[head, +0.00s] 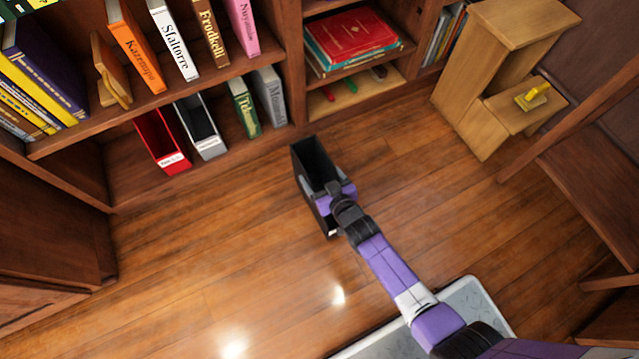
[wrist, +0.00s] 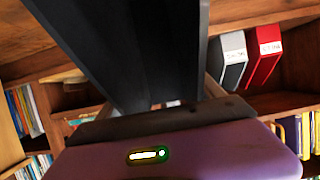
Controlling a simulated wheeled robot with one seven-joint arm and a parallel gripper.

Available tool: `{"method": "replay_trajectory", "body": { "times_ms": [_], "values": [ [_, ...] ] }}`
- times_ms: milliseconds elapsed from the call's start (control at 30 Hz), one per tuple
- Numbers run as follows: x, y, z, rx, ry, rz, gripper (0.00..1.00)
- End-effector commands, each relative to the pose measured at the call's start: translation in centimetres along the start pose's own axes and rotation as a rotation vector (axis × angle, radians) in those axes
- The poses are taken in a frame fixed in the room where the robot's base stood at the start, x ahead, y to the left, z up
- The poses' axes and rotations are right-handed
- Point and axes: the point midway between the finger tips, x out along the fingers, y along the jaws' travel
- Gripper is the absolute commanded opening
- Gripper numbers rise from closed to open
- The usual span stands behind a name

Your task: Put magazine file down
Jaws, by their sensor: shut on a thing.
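A black magazine file (head: 314,160) is held by my gripper (head: 333,190) over the wood floor in the head view. Its open top faces up toward the camera. My gripper is shut on its right side. In the wrist view the black file (wrist: 125,45) fills the upper middle, above the purple body of my gripper (wrist: 160,108). The fingertips are mostly hidden there. I cannot tell whether the file's bottom touches the floor.
A red magazine file (head: 165,143) and a grey one (head: 203,128) stand on the lower shelf of the bookcase (head: 115,180). Books fill other shelves. A wooden step stool (head: 480,85) stands at the right. Floor (head: 230,250) left of the file is clear.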

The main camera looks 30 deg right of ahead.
Motion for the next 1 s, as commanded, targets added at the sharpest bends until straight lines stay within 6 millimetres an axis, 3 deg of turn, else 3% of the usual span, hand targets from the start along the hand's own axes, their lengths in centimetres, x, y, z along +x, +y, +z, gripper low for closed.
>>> {"method": "replay_trajectory", "body": {
  "times_ms": [333,767,800,867,1000],
  "values": [
    [1.7,0.1,3.8,0.0,0.002,0.001,0.04],
    [1.8,0.0,4.2,-0.001,0.003,0.0,0.04],
    [1.7,0.0,4.1,-0.001,0.0,0.0,0.85],
    [1.7,0.0,4.1,-0.001,0.0,0.0,0.97],
    [1.7,0.0,4.1,-0.001,0.0,0.0,0.99]
  ]
}}
